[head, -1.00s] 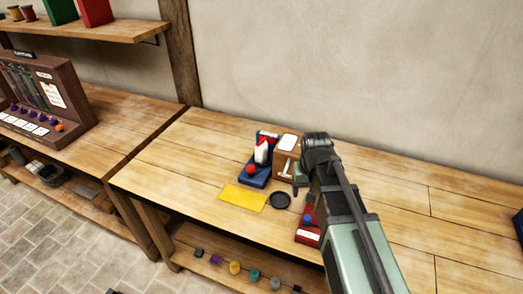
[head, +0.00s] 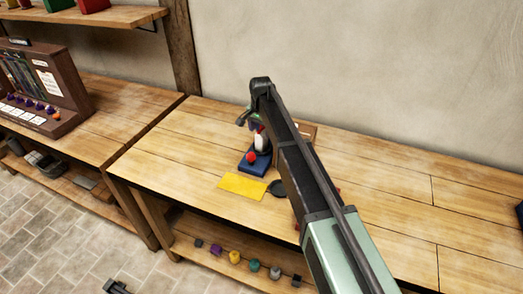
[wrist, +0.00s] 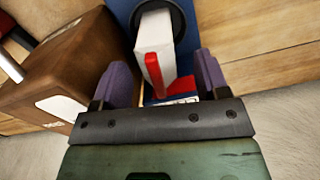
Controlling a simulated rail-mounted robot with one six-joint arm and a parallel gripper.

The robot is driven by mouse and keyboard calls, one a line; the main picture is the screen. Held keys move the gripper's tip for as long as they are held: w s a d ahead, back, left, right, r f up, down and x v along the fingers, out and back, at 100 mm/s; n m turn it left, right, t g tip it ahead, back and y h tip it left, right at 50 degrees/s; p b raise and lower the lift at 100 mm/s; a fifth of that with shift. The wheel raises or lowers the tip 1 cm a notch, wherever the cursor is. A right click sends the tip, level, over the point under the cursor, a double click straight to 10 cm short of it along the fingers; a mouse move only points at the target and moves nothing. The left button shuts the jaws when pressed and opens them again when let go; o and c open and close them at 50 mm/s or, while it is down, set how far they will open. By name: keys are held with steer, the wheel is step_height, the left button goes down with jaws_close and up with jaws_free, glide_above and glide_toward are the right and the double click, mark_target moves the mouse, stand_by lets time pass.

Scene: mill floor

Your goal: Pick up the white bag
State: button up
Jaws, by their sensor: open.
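In the wrist view a dark ring lies at the bag's far end. My gripper (wrist: 163,64) is open, with one purple finger to each side of the bag's near end. I cannot tell whether the fingers touch it. In the head view my gripper (head: 246,119) is above and behind the stand, its fingers partly hidden.
A brown box (wrist: 55,75) stands close to the left finger in the wrist view. A yellow sheet (head: 243,187) and a black disc (head: 276,189) lie in front of the stand. A lower shelf holds several small coloured pieces.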

mark_target(262, 140)
step_height(262, 140, down, 5)
steer(key=b, duration=0.5)
steer(key=shift+d+f, duration=0.1)
steer(key=shift+f, duration=0.05)
steer(key=shift+r, duration=0.25)
steer(key=c, duration=1.1)
step_height(262, 140, up, 20)
steer(key=p, duration=2)
steer(key=shift+r, duration=0.2)
